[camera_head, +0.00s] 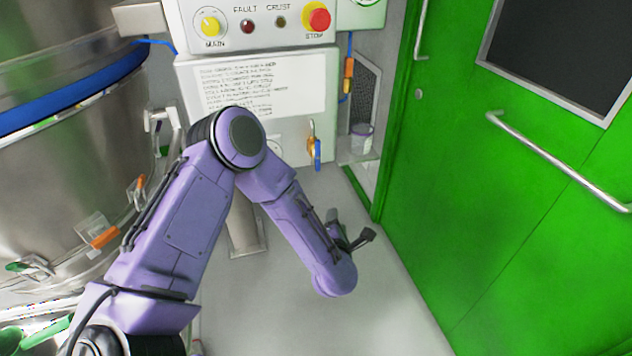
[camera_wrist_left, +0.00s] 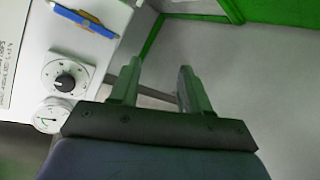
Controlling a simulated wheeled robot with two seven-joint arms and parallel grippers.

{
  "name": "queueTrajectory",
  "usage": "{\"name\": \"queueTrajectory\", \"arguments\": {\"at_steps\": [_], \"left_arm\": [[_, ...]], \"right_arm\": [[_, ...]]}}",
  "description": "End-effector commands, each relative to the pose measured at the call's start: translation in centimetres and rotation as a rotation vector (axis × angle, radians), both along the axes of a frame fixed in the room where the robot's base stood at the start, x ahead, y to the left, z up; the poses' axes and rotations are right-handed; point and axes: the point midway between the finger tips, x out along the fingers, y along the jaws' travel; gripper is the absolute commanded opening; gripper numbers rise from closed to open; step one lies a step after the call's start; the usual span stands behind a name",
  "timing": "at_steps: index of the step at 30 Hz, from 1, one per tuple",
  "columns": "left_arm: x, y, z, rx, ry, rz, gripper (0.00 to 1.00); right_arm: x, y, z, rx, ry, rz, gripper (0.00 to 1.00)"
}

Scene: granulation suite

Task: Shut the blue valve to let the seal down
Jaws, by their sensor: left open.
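The blue valve (camera_head: 317,153) is on the lower right of the pale control cabinet, a blue lever hanging down beside a brass body. In the left wrist view the blue lever (camera_wrist_left: 86,20) shows at the upper left, with a brass-coloured part by it. My left gripper (camera_head: 355,232) is out in front of the cabinet, below and to the right of the valve in the head view, apart from it. In the left wrist view its two green fingers (camera_wrist_left: 155,78) stand apart with nothing between them. My right gripper is not in view.
A black knob (camera_wrist_left: 66,82) and a round gauge (camera_wrist_left: 52,115) are on the cabinet face. A green door (camera_head: 500,180) with a metal handle stands at the right. A large steel vessel (camera_head: 60,190) fills the left. Grey floor (camera_head: 380,300) is clear between.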

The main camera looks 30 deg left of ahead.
Motion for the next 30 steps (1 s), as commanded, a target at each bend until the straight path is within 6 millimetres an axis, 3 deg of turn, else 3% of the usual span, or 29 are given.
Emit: {"name": "queueTrajectory", "arguments": {"at_steps": [1, 3, 6, 9, 14, 21, 30], "left_arm": [[2.8, 1.4, -0.1, -0.172, -0.22, 0.138, 0.47], [5.1, 3.4, 3.2, -0.388, -0.493, 0.288, 0.47], [6.3, 5.6, 6.6, -0.598, -0.761, 0.419, 0.47], [6.7, 6.8, 8.5, -0.692, -0.884, 0.474, 0.47], [8.1, 8.8, 9.0, -0.706, -0.904, 0.486, 0.47], [11.6, 12.9, 8.9, -0.703, -0.899, 0.484, 0.47], [13.4, 14.8, 9.0, -0.702, -0.895, 0.479, 0.47]], "right_arm": [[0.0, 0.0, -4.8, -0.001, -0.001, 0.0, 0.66], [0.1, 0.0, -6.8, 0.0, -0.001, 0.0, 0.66], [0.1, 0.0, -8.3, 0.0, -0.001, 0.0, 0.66], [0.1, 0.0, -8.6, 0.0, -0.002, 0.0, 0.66], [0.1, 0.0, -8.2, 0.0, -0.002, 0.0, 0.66], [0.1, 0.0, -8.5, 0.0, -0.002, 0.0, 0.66], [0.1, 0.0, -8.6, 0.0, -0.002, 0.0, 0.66]]}}
